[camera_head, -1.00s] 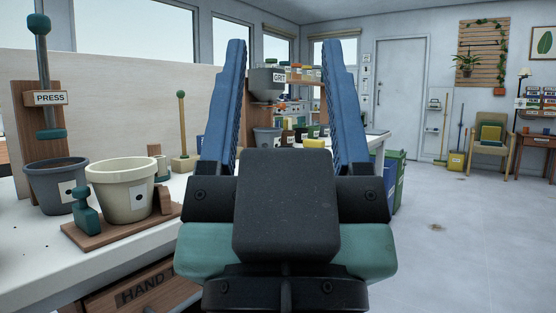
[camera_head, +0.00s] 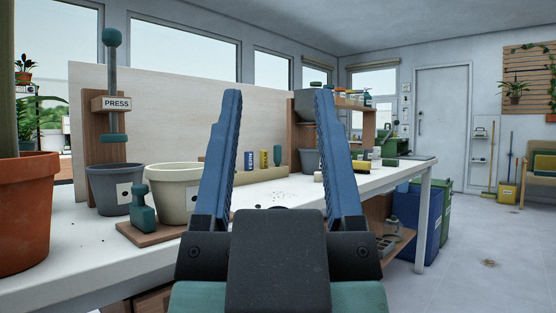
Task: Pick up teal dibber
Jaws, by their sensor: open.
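My gripper (camera_head: 277,92) is open and empty, its two blue fingers pointing up and forward in front of the bench. I cannot make out a teal dibber for certain. A small teal object with a knobbed top (camera_head: 143,207) stands on a wooden board (camera_head: 140,236) in front of the pots, left of my gripper. Its shape does not clearly show whether it is a dibber. My left finger hides part of the bench behind it.
The white bench (camera_head: 75,250) carries a terracotta pot (camera_head: 22,215), a grey pot (camera_head: 112,190), a cream pot (camera_head: 172,193) and a press (camera_head: 113,90). Small labelled containers (camera_head: 264,160) stand at the back. Blue (camera_head: 418,228) and green bins stand beside the bench, with open floor at right.

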